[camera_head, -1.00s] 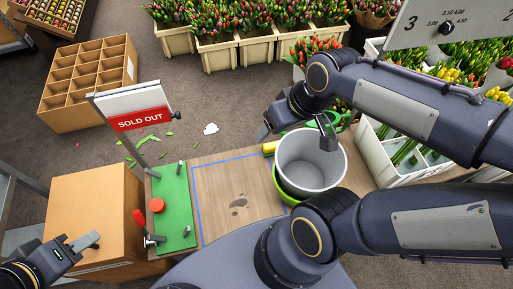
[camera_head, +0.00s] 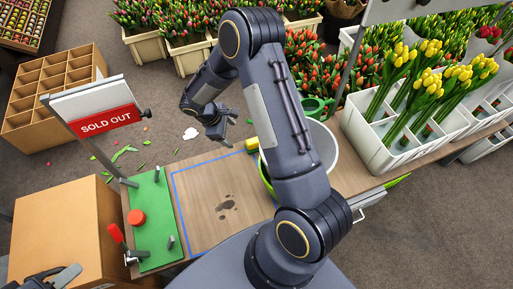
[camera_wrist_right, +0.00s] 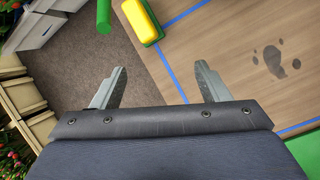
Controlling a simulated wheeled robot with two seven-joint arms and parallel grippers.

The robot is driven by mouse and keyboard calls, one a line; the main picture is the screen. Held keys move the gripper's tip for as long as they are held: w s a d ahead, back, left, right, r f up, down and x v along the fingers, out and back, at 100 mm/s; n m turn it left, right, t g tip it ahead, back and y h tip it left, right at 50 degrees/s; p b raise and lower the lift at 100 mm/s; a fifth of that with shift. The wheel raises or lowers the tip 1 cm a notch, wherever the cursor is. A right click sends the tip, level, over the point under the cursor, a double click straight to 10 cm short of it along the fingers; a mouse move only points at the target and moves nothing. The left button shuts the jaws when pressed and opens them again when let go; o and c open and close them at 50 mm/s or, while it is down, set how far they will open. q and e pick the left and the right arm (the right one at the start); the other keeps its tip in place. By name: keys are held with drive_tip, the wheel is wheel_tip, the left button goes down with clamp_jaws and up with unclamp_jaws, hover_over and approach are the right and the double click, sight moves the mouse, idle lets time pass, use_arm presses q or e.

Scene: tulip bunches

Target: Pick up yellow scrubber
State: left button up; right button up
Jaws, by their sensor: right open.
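The yellow scrubber (camera_head: 252,145) lies at the far edge of the wooden worktop (camera_head: 210,190), just left of the grey bucket. In the right wrist view the scrubber (camera_wrist_right: 140,18) shows a yellow block on a green base, cut off by the top edge. My right gripper (camera_head: 219,124) is to the left of the scrubber and beyond the worktop's far edge. In the wrist view its fingers (camera_wrist_right: 160,72) are spread and empty, apart from the scrubber. My left gripper (camera_head: 52,277) is partly in view at the bottom left, over the cardboard box; its opening is unclear.
The grey bucket (camera_head: 329,148) in a green holder is partly hidden behind my right arm. Blue tape marks a square with a dark stain (camera_head: 228,206). A green mat (camera_head: 153,220) with a red button and the SOLD OUT sign (camera_head: 100,110) stand left. White tulip crates (camera_head: 385,150) stand right.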

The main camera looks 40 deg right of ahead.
sight(255, 141)
drive_tip(key=f+n, duration=0.1)
drive_tip(key=f, duration=0.3)
drive_tip(key=a+f+n+h+b, duration=0.1)
drive_tip(key=f, duration=0.4)
drive_tip(key=w+f+n, duration=0.1)
drive_tip(key=f, duration=0.3)
drive_tip(key=shift+a+f+h, duration=0.15)
drive_tip(key=shift+a+h, duration=0.1)
drive_tip(key=shift+h, duration=0.15)
drive_tip(key=shift+s+d+f+n, duration=0.1)
drive_tip(key=shift+d+f+n, duration=0.1)
drive_tip(key=shift+d+n, duration=0.1)
drive_tip(key=d, duration=0.3)
drive_tip(key=s+d, duration=0.1)
drive_tip(key=d, duration=0.2)
drive_tip(key=shift+s+d, duration=0.2)
drive_tip(key=shift+d, duration=0.05)
drive_tip(key=d, duration=0.3)
drive_tip(key=s+d, duration=0.1)
drive_tip(key=d, duration=0.1)
drive_tip(key=shift+s+f, duration=0.1)
drive_tip(key=shift+f, duration=0.2)
drive_tip(key=shift+d+f, duration=0.1)
drive_tip(key=shift+f, duration=0.1)
drive_tip(key=c, duration=1)
use_arm(q)
drive_tip(key=shift+f, duration=0.65)
use_arm(e)
drive_tip(key=shift+c, duration=0.2)
drive_tip(key=shift+r, duration=0.15)
